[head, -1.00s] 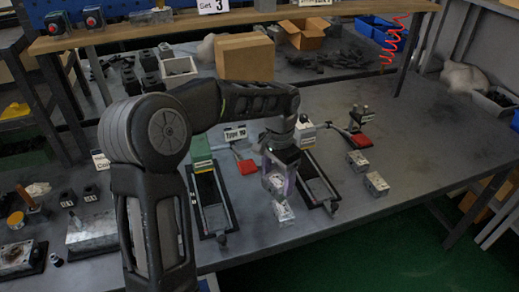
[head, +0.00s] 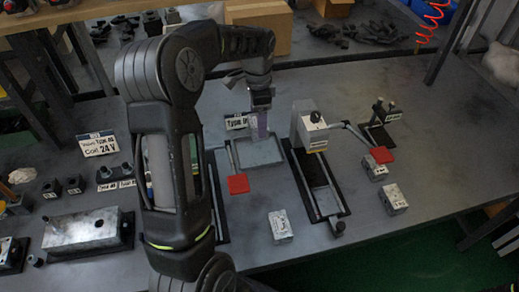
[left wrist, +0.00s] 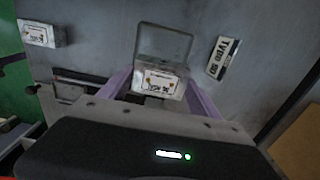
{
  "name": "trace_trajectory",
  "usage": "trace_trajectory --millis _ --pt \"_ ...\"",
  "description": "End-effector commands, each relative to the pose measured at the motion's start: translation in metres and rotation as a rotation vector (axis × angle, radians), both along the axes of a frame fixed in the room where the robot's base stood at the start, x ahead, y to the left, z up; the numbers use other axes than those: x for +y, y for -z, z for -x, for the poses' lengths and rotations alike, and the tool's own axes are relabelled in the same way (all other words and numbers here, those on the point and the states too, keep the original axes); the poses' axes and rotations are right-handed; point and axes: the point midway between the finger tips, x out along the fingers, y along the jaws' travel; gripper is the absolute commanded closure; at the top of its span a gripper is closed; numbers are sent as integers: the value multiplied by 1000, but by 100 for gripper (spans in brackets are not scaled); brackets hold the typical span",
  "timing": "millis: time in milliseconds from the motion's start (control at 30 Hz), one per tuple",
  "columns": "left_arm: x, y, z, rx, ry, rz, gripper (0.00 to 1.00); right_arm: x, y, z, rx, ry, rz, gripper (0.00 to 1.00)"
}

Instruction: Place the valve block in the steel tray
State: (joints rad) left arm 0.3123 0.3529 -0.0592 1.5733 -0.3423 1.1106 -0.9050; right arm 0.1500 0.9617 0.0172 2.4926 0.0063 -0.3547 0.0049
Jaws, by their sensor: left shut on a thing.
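My left gripper (head: 262,130), with pale purple fingers, is shut on a valve block (left wrist: 161,82), a small grey block with a white label. In the head view the gripper is at the steel tray (head: 275,157), a shallow grey rectangular tray. The tray's rim also shows beyond the block in the left wrist view (left wrist: 191,47). I cannot tell whether the held block touches the tray floor. The fingers and arm mostly hide it in the head view. My right gripper is not in view.
Another labelled block (head: 280,225) lies in front of the tray, and two more blocks (head: 375,168) (head: 393,199) lie at right. A black rail fixture with a grey box (head: 310,125) stands right of the tray.

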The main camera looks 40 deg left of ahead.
Motion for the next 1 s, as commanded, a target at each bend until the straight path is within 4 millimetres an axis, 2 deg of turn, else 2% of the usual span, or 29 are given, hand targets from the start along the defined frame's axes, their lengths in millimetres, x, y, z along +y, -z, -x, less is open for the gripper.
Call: trace_trajectory --millis 167,500,867,1000 --pt "0 6 0 0 -1 0 97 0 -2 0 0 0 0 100" --pt "0 58 0 1 -1 1 97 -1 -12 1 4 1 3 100" --pt "0 63 -1 -1 -1 -1 97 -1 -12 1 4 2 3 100" --pt "0 78 0 3 0 0 97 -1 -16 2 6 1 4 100"
